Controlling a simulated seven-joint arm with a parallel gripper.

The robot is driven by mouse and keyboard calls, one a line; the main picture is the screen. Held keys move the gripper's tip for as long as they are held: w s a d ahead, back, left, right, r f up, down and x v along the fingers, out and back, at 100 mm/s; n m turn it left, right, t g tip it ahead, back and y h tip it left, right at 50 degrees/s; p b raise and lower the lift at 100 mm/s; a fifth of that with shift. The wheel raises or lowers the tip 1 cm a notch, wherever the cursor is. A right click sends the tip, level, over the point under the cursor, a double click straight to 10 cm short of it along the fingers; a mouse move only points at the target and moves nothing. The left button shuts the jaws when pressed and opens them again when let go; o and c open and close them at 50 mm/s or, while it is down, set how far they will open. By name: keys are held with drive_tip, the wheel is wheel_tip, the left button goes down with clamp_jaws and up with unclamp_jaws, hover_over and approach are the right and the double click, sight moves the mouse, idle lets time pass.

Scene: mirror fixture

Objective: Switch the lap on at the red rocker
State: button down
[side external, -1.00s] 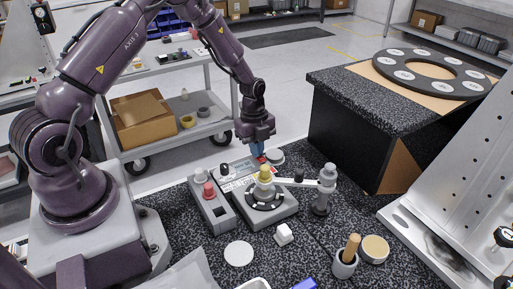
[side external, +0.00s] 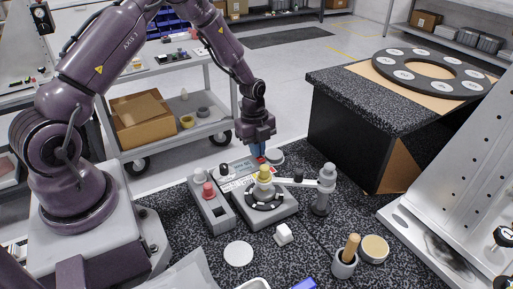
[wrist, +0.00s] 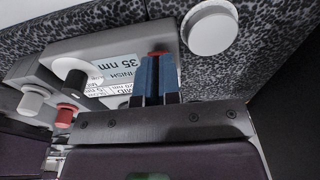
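The lap (side external: 268,205) is a grey machine with a dark round plate and a yellow-topped piece above it, on the speckled bench in the side external view. Behind it is a grey housing with a printed label (wrist: 116,68). The red rocker (wrist: 158,53) shows as a small red strip at the housing's edge in the wrist view, partly hidden by my fingertips. My gripper (wrist: 157,62) has its two blue fingers together, with nothing seen between them. In the side external view my gripper (side external: 258,153) points down at the rocker; I cannot tell whether it touches.
A grey box with a red knob (side external: 208,190) stands left of the lap. A grey post (side external: 323,190) with a white arm is at its right. A white disc (side external: 239,253), a white block (side external: 283,234) and a cup with a wooden handle (side external: 346,257) stand in front.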

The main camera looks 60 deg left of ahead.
wheel_tip(320, 180, up, 5)
drive_tip(key=shift+a+f, duration=0.15)
drive_tip(key=shift+f, duration=0.05)
wheel_tip(320, 180, up, 9)
drive_tip(key=a, duration=0.1)
drive_tip(key=shift+r, duration=0.2)
